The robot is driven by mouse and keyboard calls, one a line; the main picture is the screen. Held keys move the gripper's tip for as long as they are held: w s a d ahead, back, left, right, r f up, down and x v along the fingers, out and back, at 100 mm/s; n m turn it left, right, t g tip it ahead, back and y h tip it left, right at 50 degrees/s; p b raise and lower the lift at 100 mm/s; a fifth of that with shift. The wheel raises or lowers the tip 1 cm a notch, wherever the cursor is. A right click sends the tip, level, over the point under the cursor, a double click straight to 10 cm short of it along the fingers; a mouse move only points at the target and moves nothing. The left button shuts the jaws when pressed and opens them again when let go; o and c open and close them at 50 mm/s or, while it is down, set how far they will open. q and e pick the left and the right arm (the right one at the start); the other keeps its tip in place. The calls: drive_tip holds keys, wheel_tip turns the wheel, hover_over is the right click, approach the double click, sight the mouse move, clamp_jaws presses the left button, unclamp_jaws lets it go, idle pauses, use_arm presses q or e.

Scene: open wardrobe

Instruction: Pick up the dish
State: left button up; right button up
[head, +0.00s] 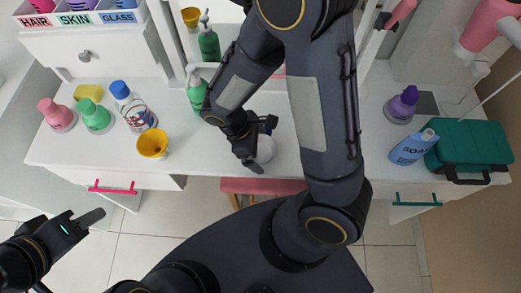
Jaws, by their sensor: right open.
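A small round white object (266,148), which may be the dish, sits on the white counter near its front edge, with a bit of blue at its top. My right gripper (261,143) is over it, with its open fingers on either side. My wrist and fingers hide part of the object, and I cannot tell whether they touch it. My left gripper (72,250) is open and empty at the lower left, in front of the counter and away from it.
A yellow cup (153,145), a mouthwash-like bottle (133,107), pink and green bottles and a yellow sponge (88,93) stand left. Green pump bottles (197,92) stand behind my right gripper. A soap bottle (413,147) and teal case (471,148) are right. A pink stool (262,187) is below.

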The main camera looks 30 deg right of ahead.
drive_tip(key=c, duration=0.8)
drive_tip(key=shift+r, duration=0.15)
